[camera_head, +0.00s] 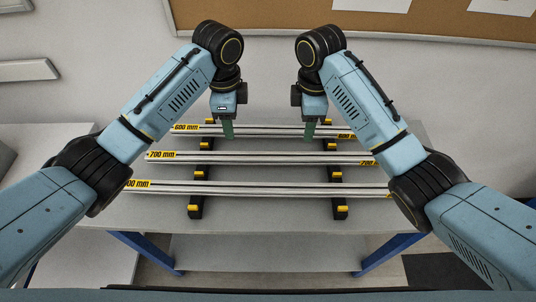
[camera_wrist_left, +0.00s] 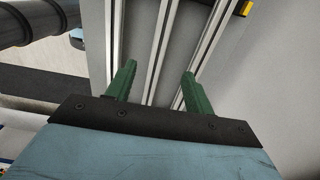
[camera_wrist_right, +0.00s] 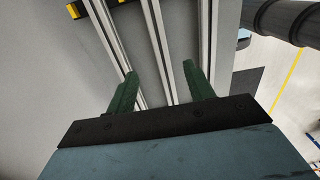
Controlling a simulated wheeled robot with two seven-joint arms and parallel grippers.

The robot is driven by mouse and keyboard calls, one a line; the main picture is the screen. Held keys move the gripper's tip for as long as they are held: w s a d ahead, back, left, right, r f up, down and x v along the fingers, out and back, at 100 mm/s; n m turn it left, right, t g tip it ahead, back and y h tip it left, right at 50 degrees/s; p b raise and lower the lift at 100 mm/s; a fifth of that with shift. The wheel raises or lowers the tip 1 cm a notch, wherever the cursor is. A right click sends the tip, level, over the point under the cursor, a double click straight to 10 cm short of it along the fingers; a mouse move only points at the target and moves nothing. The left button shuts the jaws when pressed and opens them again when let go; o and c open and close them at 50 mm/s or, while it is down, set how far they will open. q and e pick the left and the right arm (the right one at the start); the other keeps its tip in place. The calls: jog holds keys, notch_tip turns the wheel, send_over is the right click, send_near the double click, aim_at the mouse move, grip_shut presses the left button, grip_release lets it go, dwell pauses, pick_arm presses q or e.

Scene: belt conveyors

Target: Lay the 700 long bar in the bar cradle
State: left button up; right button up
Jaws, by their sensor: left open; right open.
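The 700 long bar (camera_head: 265,157) is the middle of three silver bars, with yellow "700 mm" labels at its ends. It lies across two black supports with yellow stops, left (camera_head: 199,173) and right (camera_head: 337,174). I cannot tell whether these are the bar cradle. My left gripper (camera_head: 227,131) and right gripper (camera_head: 310,131) are open and empty, pointing down above the bars. In both wrist views the middle bar, in the left one (camera_wrist_left: 160,50) and in the right one (camera_wrist_right: 156,40), runs between the green fingers; no contact shows.
The 600 mm bar (camera_head: 265,131) lies behind and another bar (camera_head: 265,189) in front, its label partly hidden by my left arm. All rest on a grey table (camera_head: 265,222) with blue legs. A wall with a pinboard (camera_head: 440,22) stands behind. A side table (camera_head: 40,140) is at left.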

aim_at(237, 154)
pick_arm(q)
notch_tip(237, 154, down, 14)
jog(key=shift+r, duration=0.25)
pick_arm(e)
notch_tip(237, 154, down, 14)
jog(key=shift+r, duration=0.25)
pick_arm(q)
jog(key=shift+c, duration=0.3)
pick_arm(e)
jog(key=shift+c, duration=0.3)
pick_arm(q)
grip_shut()
pick_arm(e)
grip_shut()
pick_arm(q)
jog(key=shift+w+r, duration=0.1)
pick_arm(e)
jog(key=shift+w+r, duration=0.1)
